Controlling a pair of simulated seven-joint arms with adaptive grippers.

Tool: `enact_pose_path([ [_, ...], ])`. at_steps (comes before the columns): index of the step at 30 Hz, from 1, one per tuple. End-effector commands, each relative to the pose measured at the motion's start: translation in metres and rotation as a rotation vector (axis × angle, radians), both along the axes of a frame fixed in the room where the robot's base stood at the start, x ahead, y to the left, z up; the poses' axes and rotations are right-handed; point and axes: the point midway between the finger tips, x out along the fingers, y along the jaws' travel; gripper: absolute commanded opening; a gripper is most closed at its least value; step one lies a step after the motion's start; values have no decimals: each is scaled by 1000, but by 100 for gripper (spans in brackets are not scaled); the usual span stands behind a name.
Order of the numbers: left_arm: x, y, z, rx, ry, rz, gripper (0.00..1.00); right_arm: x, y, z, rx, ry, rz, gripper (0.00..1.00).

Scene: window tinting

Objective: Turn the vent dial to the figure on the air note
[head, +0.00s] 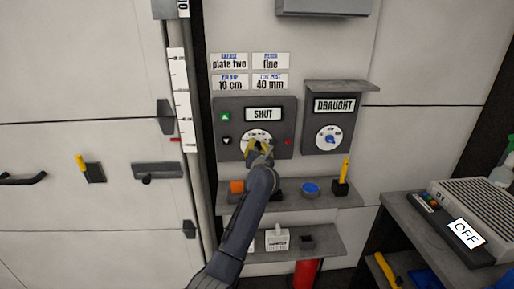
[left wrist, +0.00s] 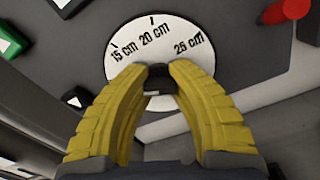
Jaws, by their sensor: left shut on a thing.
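A round white dial (head: 257,134) sits on the grey panel under a "SHUT" sign (head: 263,114). In the left wrist view the dial (left wrist: 125,40) shows 15 cm, 20 cm and 25 cm. My left gripper (head: 259,149) is shut on its dark knob (left wrist: 160,77), with a yellow finger on each side. The fingers hide the lower dial, and I cannot tell where the knob points. The lower left note (head: 230,82) reads "10 cm"; its small blue heading looks like "air gap". My right gripper is not in view.
A second dial (head: 328,139) is on the "DRAUGHT" panel (head: 334,105) to the right. A red button (head: 288,142) is beside the held dial.

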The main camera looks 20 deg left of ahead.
Motion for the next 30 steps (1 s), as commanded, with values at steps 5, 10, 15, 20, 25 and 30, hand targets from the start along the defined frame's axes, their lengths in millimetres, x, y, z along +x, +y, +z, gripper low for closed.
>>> enact_pose_path([
  [5,1,-4,11,-28,-32,-7,0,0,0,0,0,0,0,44],
  [10,1,-4,12,-26,-32,-8,0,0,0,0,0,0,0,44],
  [15,1,-4,13,-26,-33,-8,32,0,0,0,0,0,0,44],
  [20,1,-3,9,-27,-27,-5,51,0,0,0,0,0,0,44],
  [25,0,-2,6,-28,-22,-3,54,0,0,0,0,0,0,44],
  [30,-1,-2,5,-29,-19,-2,54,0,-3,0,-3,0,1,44],
])
